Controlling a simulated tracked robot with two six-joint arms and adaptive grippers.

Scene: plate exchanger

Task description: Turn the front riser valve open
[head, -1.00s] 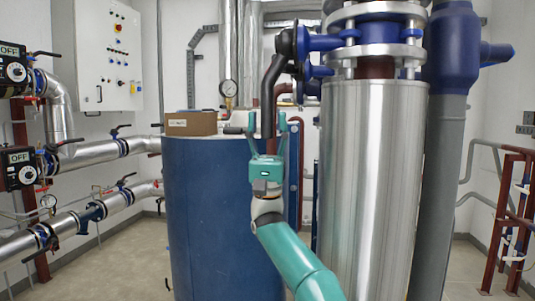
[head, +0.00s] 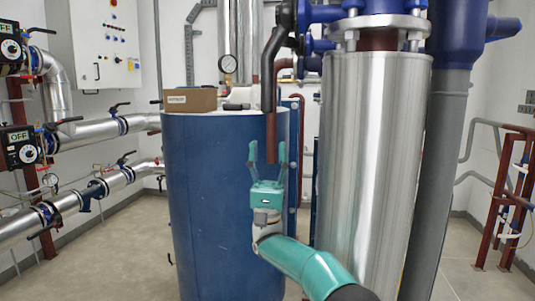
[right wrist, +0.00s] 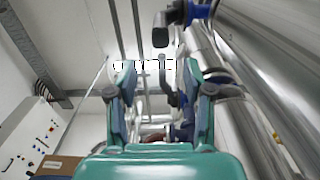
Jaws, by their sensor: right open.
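The front riser valve is a blue valve body (head: 319,14) at the top of the head view, by the flanged top of the silver column. My left gripper is out of view.
A blue tank (head: 215,215) with a cardboard box (head: 190,99) on top stands behind my right gripper. The silver column (head: 370,170) stands close on the right. Pipes with valves line the left wall. Floor (head: 110,255) is clear at left.

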